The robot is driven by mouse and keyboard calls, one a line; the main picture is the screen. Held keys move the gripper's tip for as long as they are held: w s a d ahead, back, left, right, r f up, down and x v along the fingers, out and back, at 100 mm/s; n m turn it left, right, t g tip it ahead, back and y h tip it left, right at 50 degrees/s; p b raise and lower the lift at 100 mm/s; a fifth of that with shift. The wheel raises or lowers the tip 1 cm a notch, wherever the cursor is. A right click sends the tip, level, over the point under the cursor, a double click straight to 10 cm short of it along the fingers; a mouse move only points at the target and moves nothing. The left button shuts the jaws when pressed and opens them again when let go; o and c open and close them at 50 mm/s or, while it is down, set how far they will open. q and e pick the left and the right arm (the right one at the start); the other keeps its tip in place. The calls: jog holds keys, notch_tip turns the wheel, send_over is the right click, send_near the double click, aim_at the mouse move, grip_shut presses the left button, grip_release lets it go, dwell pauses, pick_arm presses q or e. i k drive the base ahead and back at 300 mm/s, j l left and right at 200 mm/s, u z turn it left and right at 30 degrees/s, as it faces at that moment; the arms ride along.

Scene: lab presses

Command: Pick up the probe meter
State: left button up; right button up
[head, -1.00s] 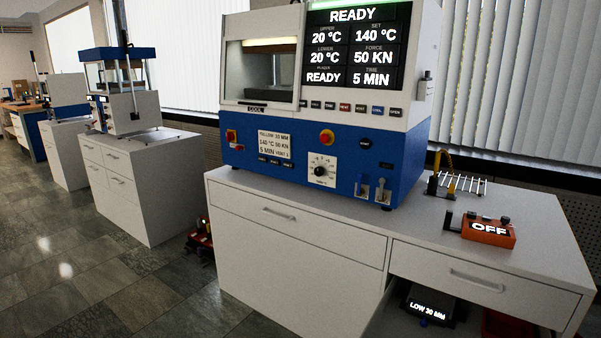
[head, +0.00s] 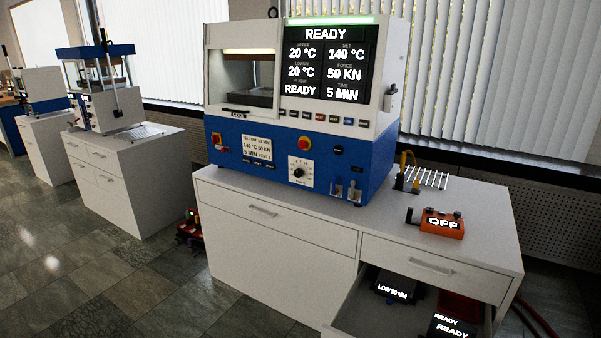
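An orange box-shaped device with a lit display reading OFF, which looks like the probe meter (head: 441,223), lies on the right part of the white cabinet top. It has dark knobs on top and a dark handle-like part at its left end. Nothing touches it from above. Neither of my grippers is in view.
A blue and white press (head: 290,170) with a READY screen stands left of the meter. A wire rack (head: 428,179) with a yellow looped part is behind it. Bare top surrounds the meter.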

aim_at(432, 223)
jog(key=z, duration=1)
